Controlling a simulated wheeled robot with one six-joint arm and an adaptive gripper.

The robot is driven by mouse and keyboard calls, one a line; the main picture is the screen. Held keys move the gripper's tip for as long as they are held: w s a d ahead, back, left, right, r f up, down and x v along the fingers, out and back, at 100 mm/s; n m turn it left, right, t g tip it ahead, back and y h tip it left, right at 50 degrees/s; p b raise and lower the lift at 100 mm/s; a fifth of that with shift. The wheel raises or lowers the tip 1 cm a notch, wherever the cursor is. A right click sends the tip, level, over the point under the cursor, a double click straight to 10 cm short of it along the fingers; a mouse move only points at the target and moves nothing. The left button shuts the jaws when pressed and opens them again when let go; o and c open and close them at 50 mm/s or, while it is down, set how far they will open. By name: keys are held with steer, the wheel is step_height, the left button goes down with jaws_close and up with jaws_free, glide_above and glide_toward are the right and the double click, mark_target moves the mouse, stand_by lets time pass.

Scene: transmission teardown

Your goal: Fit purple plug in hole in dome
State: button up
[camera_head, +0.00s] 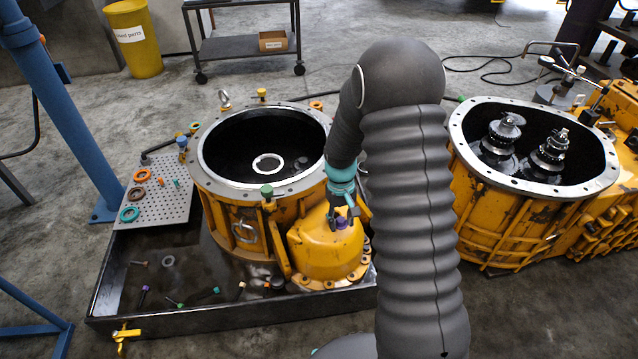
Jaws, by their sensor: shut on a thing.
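The dome (312,255) is a worn yellow cover bolted to the front right of the large yellow housing (225,215). My gripper (342,218) points down over the top of the dome. It is shut on the purple plug (342,222), a small purple piece showing between the dark fingers. The plug is at or just above the top of the dome. I cannot tell whether it is in the hole, as the fingers and plug hide the hole.
The housing stands in a dark tray (200,322) holding loose bolts and a ring. A perforated plate (158,200) with coloured rings lies at left. A second yellow housing (500,215) with gears stands at right. My arm covers the space between the housings.

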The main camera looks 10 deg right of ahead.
steer(key=w+r+n+t+h+p, duration=0.15)
steer(key=w+r+n, duration=0.45)
steer(key=r+n, duration=0.7)
steer(key=shift+s+a+f+n+b, duration=0.1)
steer(key=shift+f+n+b, duration=0.6)
steer(key=shift+f, duration=2)
steer(key=shift+s+f+n+b, duration=0.1)
steer(key=shift+f+n+b, duration=0.55)
steer(key=shift+f, duration=2.05)
steer(key=shift+f, duration=0.1)
steer(key=shift+f+b, duration=0.6)
steer(key=shift+f, duration=0.95)
steer(key=shift+f, duration=0.3)
steer(key=o, duration=1.3)
